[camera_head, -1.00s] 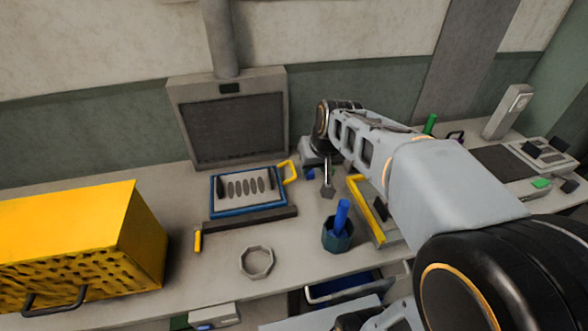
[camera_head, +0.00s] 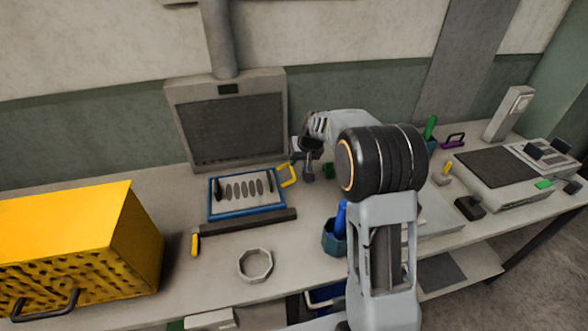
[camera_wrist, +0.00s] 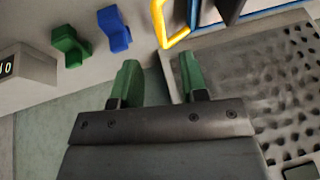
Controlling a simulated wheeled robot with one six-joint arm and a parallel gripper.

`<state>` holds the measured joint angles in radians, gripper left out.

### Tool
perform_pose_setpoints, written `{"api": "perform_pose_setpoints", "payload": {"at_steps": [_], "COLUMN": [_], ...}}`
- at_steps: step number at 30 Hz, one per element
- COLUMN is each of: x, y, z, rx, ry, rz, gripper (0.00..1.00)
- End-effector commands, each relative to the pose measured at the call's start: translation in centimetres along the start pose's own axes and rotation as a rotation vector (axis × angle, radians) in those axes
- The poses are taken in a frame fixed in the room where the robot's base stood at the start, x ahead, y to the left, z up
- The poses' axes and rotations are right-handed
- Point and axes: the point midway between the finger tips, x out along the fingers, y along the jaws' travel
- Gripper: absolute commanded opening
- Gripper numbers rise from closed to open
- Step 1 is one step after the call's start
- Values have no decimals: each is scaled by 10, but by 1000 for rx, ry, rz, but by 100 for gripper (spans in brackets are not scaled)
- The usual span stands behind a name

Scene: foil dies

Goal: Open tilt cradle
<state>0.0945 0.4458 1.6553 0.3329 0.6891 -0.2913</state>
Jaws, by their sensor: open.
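The tilt cradle appears to be the blue-framed tray (camera_head: 220,214), flat on the bench, with a pale plate and a row of dark oval shapes. A yellow handle (camera_head: 287,175) stands out at its right end. My gripper (camera_head: 309,176) is just right of this handle; its fingers are small and dark there. In the wrist view my gripper (camera_wrist: 160,78) has two green-padded fingers apart, with nothing between them. The yellow handle (camera_wrist: 163,28) lies just beyond the fingertips, apart from them. Part of the blue frame (camera_wrist: 193,12) shows beside it.
A grey grille unit (camera_head: 230,128) stands behind the tray. A dark bar (camera_head: 248,222) with a yellow-tipped lever (camera_head: 194,243) lies in front. Nearby are an octagonal ring (camera_head: 256,264), a teal cup (camera_head: 333,240) and a large yellow box (camera_head: 135,245). Bench between tray and yellow box is mostly clear.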

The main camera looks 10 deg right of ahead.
Motion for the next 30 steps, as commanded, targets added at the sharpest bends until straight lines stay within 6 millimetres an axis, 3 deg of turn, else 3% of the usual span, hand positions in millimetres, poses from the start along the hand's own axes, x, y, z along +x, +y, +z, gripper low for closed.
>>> {"api": "perform_pose_setpoints", "payload": {"at_steps": [6,12,27,30], "x": [39,62,73,73], "y": [0,0,0,0], "z": [0,0,0,0], "rx": [0,-1,-1,-1], "ry": [-2,-1,1,1], "rz": [0,0,1,1], "gripper": [40,40,40,32]}}
